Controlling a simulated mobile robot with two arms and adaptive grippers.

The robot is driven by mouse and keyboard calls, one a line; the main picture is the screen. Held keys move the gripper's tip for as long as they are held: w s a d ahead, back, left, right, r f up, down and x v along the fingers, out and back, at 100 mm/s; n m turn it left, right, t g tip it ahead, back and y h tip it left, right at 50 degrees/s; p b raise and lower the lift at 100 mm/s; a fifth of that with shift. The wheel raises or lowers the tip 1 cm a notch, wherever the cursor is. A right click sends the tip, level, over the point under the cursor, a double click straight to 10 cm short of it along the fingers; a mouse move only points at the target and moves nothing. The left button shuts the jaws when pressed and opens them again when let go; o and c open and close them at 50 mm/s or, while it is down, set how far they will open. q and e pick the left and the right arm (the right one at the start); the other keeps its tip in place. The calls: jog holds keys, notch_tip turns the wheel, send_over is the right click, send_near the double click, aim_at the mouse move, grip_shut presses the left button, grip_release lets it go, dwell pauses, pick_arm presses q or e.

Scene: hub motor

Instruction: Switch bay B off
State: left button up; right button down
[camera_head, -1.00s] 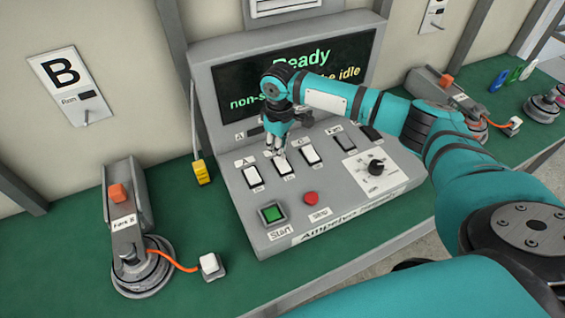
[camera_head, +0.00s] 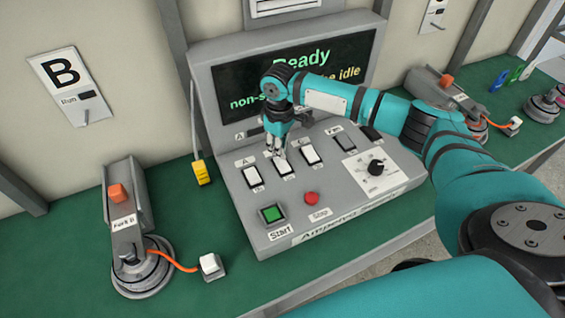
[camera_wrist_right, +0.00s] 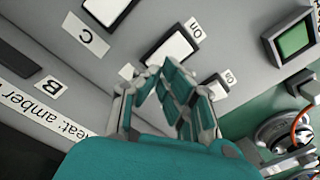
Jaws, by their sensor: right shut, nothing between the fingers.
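A grey control console (camera_head: 235,205) carries a row of rocker switches. The second white rocker from the left (camera_head: 285,167), apparently bay B's, has my right gripper (camera_head: 277,154) at its upper end. The gripper is shut and empty, pointing down. In the right wrist view the shut fingertips (camera_wrist_right: 155,72) are beside the lower left end of the white rocker (camera_wrist_right: 171,47), with an ON label at its other end. I cannot tell whether they touch it. The B label (camera_wrist_right: 48,89) shows at the left there. The screen (camera_head: 290,75) reads "Ready", partly hidden by my arm. My left gripper is out of view.
Neighbouring rockers (camera_head: 253,175) and (camera_head: 309,155) stand close on both sides. A green Start button (camera_head: 272,214), red Stop button (camera_head: 311,198) and black dial (camera_head: 376,167) lie nearer. A wall panel marked B (camera_head: 65,75) and a hub motor fixture (camera_head: 128,220) are at left.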

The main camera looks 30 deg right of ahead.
aim_at(280, 159)
jog(key=shift+s+f+b, duration=0.1)
jog(key=shift+f+b, duration=0.2)
jog(key=shift+f, duration=1)
dwell(0.5)
jog(key=shift+r+p, duration=0.75)
jog(key=shift+p, duration=0.25)
notch_tip(280, 159, up, 6)
jog(key=p, duration=0.6)
jog(key=shift+f+p, duration=0.2)
jog(key=shift+p, duration=0.1)
jog(key=shift+f, duration=0.1)
